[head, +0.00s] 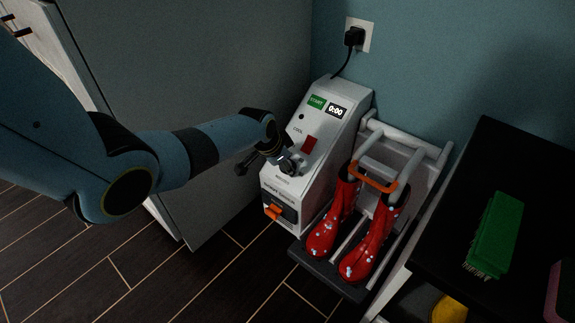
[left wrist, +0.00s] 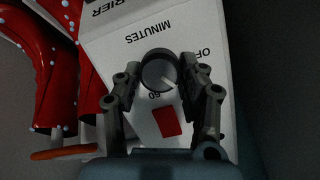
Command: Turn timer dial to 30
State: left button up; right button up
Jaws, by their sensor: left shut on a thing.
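The timer dial (left wrist: 158,72) is a round dark knob on the white front of the boot drier (head: 325,125). In the left wrist view the labels "MINUTES", "OFF" and "60" surround it, and its pale pointer mark points to the lower right. My left gripper (left wrist: 160,66) has one finger on each side of the dial and is shut on it. In the head view the gripper (head: 284,160) hides part of the dial. The display (head: 337,111) reads 0:00. My right gripper is in neither view.
A green START button (head: 317,102) and a red switch (head: 310,144) are on the drier. A grey cabinet (head: 200,80) stands at left. A black table (head: 470,200) holds a green brush (head: 496,235).

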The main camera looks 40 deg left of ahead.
pick_arm(q)
jog(key=shift+m, duration=0.3)
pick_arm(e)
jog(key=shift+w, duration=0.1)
pick_arm(q)
jog(key=o, duration=1.2)
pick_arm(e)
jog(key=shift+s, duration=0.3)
pick_arm(q)
jog(key=shift+r, duration=0.1)
jog(key=shift+s+r, duration=0.1)
jog(key=shift+v, duration=5.85)
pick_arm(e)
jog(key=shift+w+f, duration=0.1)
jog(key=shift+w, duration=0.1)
